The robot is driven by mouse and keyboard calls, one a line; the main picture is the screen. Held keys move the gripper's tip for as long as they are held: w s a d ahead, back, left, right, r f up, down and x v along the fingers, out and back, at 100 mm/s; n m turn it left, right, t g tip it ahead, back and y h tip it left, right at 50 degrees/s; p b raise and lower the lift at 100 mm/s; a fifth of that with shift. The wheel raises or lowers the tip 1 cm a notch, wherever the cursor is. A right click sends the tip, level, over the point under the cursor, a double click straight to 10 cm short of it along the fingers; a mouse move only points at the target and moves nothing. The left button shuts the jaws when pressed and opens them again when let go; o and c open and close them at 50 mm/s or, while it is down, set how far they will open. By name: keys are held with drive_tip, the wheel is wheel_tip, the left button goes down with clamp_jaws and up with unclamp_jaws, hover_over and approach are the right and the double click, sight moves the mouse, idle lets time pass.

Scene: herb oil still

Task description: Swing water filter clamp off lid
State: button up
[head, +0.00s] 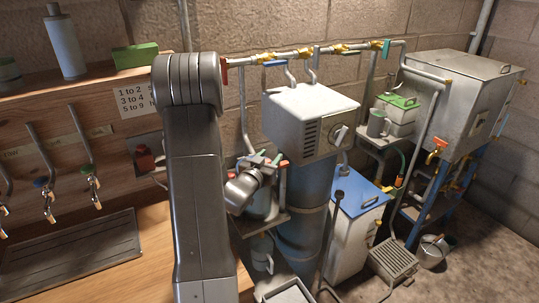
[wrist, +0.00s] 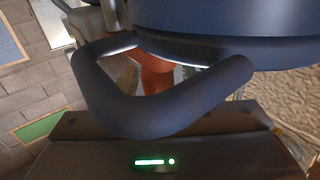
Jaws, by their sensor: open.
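My gripper (head: 262,160) is at the middle of the head view, beyond my raised arm, beside a grey canister (head: 262,203) that may be the water filter. It is small there, and its fingertips are hard to tell from the parts behind. It is open and I see nothing held. In the wrist view a dark, bent bar (wrist: 140,112) crosses close to the camera, below a large dark rounded body (wrist: 230,35). An orange-red part (wrist: 155,78) shows behind the bar. I cannot tell surely which part is the clamp. The lid is not clearly visible.
A white-grey box (head: 308,115) stands on a blue cylinder (head: 303,215) to the right of my gripper. A pipe with brass valves (head: 300,53) runs above. Taps (head: 92,185) stand over a wooden counter (head: 165,235) at left. Open floor (head: 480,260) lies at right.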

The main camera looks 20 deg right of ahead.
drive_tip(key=shift+w+d, duration=0.15)
drive_tip(key=shift+d, duration=0.05)
clamp_jaws()
